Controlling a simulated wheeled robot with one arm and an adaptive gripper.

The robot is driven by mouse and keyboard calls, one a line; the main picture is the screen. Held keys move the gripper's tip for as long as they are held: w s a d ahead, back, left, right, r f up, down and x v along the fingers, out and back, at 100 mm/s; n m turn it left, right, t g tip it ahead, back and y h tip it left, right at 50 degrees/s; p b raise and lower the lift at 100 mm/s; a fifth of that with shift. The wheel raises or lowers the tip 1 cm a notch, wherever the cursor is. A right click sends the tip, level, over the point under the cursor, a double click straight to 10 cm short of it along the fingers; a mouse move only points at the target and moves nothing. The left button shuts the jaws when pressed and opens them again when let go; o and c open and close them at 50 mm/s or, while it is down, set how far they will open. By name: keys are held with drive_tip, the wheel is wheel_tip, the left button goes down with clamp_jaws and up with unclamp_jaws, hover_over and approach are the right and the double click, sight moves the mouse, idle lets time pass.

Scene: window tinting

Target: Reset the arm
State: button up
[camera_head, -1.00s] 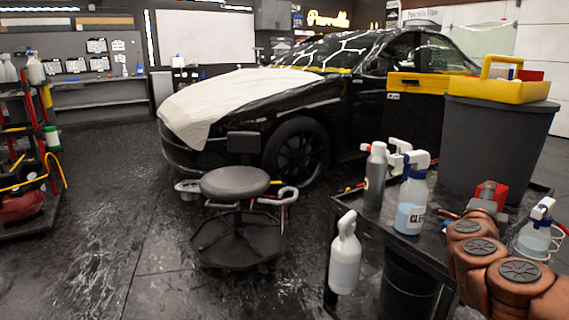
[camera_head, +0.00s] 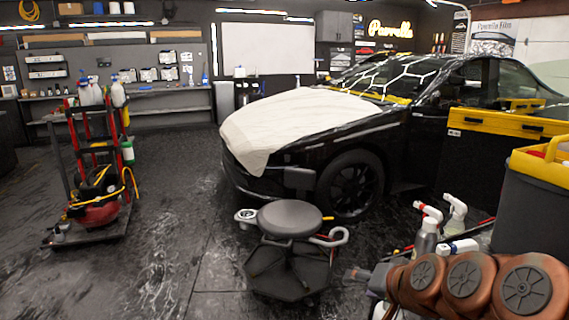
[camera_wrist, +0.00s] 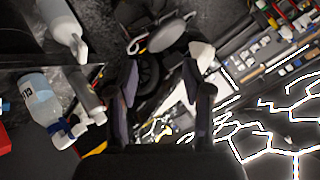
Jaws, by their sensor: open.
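My arm, with copper-coloured joints, reaches in from the lower right of the head view. My gripper (camera_head: 362,275) is at its left end there, near the cart with the spray bottles. In the wrist view my gripper (camera_wrist: 160,95) shows two dark fingers spread apart with nothing between them. The wrist view looks past the fingers at the stool, the car and the shelves, seen tilted. A labelled spray bottle (camera_wrist: 40,97) lies to the left of the fingers in that view, apart from them.
A round black stool (camera_head: 290,220) stands left of my arm. A black car (camera_head: 400,140) with a white cover (camera_head: 285,125) is behind it. A red wheeled rack (camera_head: 95,165) stands at left. Spray bottles (camera_head: 427,230) and a grey bin (camera_head: 525,215) are close to my arm. Floor at left centre is clear.

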drive_tip(key=s+r+n+g+h+p, duration=0.1)
drive_tip(key=s+r+g+p, duration=0.2)
drive_tip(key=s, duration=0.6)
drive_tip(key=s+d+r+n+g+h+p, duration=0.1)
drive_tip(key=s+r+n+g+p, duration=0.1)
drive_tip(key=s+p, duration=0.5)
drive_tip(key=s+d+r+n+g+h+p, duration=0.1)
drive_tip(key=s+g+p, duration=0.4)
drive_tip(key=s, duration=0.6)
wheel_tip(320, 180, up, 3)
drive_tip(key=shift+s+f+n+g+h, duration=0.1)
drive_tip(key=shift+s+n+g+h, duration=0.25)
drive_tip(key=shift+n+g, duration=0.2)
drive_tip(key=shift+c, duration=0.6)
drive_tip(key=shift+d, duration=0.15)
drive_tip(key=shift+c, duration=0.2)
